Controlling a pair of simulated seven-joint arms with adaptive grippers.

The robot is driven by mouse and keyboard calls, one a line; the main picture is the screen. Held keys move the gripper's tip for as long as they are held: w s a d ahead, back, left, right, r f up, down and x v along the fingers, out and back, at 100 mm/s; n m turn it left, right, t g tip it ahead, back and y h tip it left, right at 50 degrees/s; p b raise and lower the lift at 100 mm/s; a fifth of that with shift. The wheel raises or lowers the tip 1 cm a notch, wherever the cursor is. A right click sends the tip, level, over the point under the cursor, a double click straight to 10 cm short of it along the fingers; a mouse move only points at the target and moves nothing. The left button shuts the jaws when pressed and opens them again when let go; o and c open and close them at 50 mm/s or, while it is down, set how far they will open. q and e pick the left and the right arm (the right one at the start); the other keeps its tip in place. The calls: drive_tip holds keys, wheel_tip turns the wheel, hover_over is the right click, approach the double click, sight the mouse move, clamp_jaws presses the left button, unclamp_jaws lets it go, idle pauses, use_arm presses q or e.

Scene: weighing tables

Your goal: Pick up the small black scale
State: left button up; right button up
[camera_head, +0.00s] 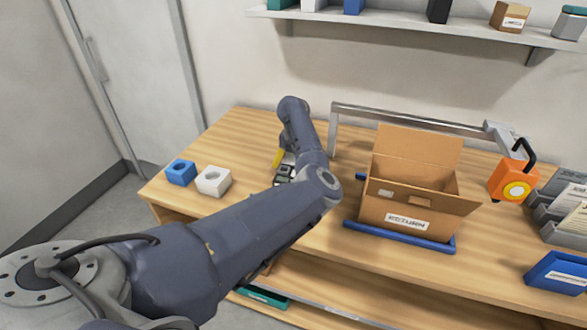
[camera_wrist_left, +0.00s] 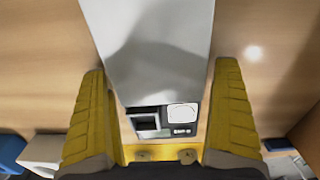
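The small scale shows in the left wrist view as a flat pale grey plate (camera_wrist_left: 155,55) with a dark display and a button panel at its near end. Its top looks grey rather than black. My left gripper (camera_wrist_left: 160,85) has its yellow fingers apart, one on each side of the scale, with narrow gaps. In the head view the left gripper (camera_head: 281,166) is low over the wooden table, partly hidden by my own arm; only a small part of the scale (camera_head: 284,173) shows beside it. My right gripper is not in view.
A blue block (camera_head: 180,172) and a white block (camera_head: 213,181) with round holes stand left of the gripper. An open cardboard box (camera_head: 400,212) sits on a blue frame (camera_head: 398,239) to the right. An orange device (camera_head: 513,180) and grey trays (camera_head: 562,208) stand farther right.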

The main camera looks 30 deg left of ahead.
use_arm(q)
drive_tip(key=c, duration=1.2)
drive_tip(key=shift+r, duration=0.1)
drive_tip(key=shift+c, duration=0.2)
